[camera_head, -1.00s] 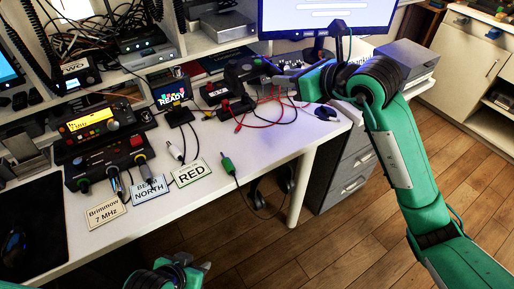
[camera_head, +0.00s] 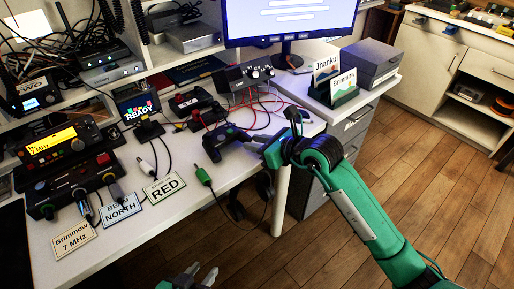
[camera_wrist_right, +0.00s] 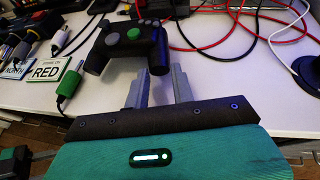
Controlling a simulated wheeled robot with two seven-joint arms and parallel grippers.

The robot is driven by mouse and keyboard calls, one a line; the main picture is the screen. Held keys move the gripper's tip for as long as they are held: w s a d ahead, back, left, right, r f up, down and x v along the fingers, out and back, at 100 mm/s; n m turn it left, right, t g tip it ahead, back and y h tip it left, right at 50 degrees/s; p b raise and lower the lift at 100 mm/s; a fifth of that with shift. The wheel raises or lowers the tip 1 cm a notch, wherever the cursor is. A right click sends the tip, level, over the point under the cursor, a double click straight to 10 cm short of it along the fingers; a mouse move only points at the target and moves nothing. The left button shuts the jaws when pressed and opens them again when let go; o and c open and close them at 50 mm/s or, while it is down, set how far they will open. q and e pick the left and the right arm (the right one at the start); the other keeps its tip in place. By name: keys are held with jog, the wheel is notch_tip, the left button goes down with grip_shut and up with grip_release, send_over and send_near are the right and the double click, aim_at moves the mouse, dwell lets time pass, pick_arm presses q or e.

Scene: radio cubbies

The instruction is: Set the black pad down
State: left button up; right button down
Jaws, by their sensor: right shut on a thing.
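The black pad (camera_head: 226,141) is a game controller with two grips. It is over the front part of the white desk, left of my right gripper (camera_head: 262,147). In the right wrist view the pad (camera_wrist_right: 128,40) shows green and grey buttons, and the fingers of my right gripper (camera_wrist_right: 160,88) are shut on its near side. I cannot tell whether the pad touches the desk top. My left gripper (camera_head: 202,274) is at the bottom of the head view, away from the desk, with its fingers apart and empty.
The desk (camera_head: 180,222) has bare room in front of the label cards. A green plug (camera_head: 203,176) with its cable lies near the pad. Red and black cables (camera_head: 272,110) lie behind it. Two key boxes (camera_head: 197,108) stand behind left. A card holder (camera_head: 335,85) stands right.

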jog(key=shift+f, duration=0.65)
jog(key=shift+f, duration=0.1)
jog(key=c, duration=1.2)
grip_release()
jog(key=shift+o, duration=0.2)
